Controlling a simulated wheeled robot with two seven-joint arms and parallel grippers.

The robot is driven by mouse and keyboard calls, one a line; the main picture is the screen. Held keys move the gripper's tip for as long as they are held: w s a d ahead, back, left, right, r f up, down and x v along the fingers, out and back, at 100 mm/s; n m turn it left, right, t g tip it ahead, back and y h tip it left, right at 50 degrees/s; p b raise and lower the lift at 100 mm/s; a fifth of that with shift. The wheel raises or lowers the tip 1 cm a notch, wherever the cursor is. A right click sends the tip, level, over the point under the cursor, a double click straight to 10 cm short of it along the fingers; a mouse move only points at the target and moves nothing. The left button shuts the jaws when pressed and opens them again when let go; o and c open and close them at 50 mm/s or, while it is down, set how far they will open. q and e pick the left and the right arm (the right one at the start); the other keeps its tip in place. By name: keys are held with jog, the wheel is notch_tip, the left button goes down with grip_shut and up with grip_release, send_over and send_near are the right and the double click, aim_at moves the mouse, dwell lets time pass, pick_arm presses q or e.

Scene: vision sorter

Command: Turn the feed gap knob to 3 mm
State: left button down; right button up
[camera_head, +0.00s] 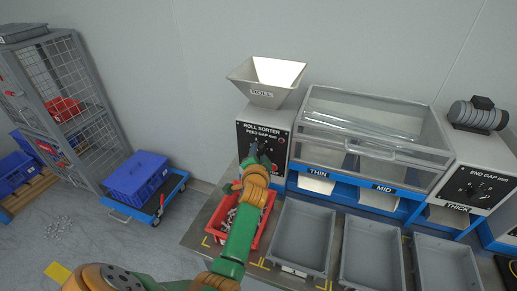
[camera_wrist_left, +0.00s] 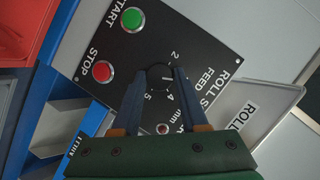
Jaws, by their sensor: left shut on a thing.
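The feed gap knob (camera_wrist_left: 160,78) is a small dark round knob on the black roll sorter panel (camera_wrist_left: 215,55). My left gripper (camera_wrist_left: 160,84) is shut on it, one blue-grey finger on each side. A short pale mark shows on the knob face between the fingers. The numbers 2, 4 and 5 are readable around it; the 3 is not clearly seen, so I cannot tell the exact setting. In the head view my left gripper (camera_head: 262,163) is at the front panel (camera_head: 258,140), and my arm and hand hide most of the knob. My right gripper is out of view.
A green START button (camera_wrist_left: 134,19) and a red STOP button (camera_wrist_left: 103,71) sit close beside the knob. A hopper (camera_head: 266,82) stands on top. A red bin (camera_head: 267,226) with metal parts lies under my arm; grey trays (camera_head: 302,238) stand to its right.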

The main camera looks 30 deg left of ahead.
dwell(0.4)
pick_arm(q)
jog(key=shift+c, duration=2.2)
grip_release()
jog(key=v, duration=0.7)
jog(key=shift+p, duration=0.4)
jog(key=shift+a, duration=0.1)
